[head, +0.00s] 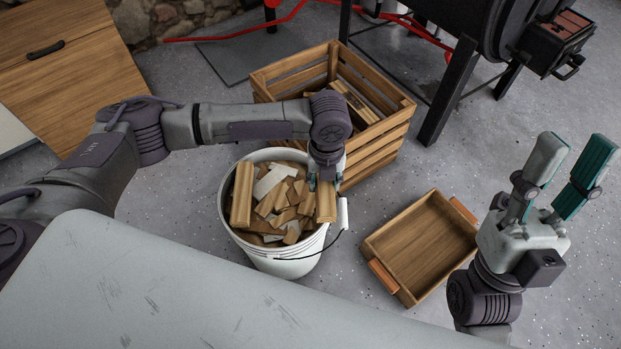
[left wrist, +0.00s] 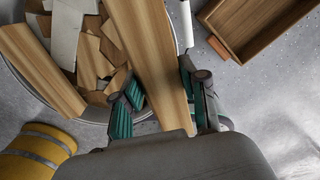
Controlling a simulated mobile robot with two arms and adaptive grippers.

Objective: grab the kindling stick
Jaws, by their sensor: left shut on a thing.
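A kindling stick (head: 326,203) stands at the right side of the white bucket (head: 287,266), among wood scraps. My left gripper (head: 325,178) reaches down over the bucket and is shut on this stick. In the left wrist view the stick (left wrist: 153,50) runs between the two teal-padded fingers (left wrist: 162,100). A second, similar stick (head: 242,194) leans at the left inside the bucket; it also shows in the left wrist view (left wrist: 38,68). My right gripper (head: 570,180) is open and empty at the right, fingers pointing up.
A slatted crate (head: 375,155) with wood stands behind the bucket. An empty wooden tray (head: 420,247) with handles lies on the floor to the right. The black stove (head: 470,25) is at the back. A grey surface (head: 180,290) fills the front. A yellow object (left wrist: 38,150) shows in the left wrist view.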

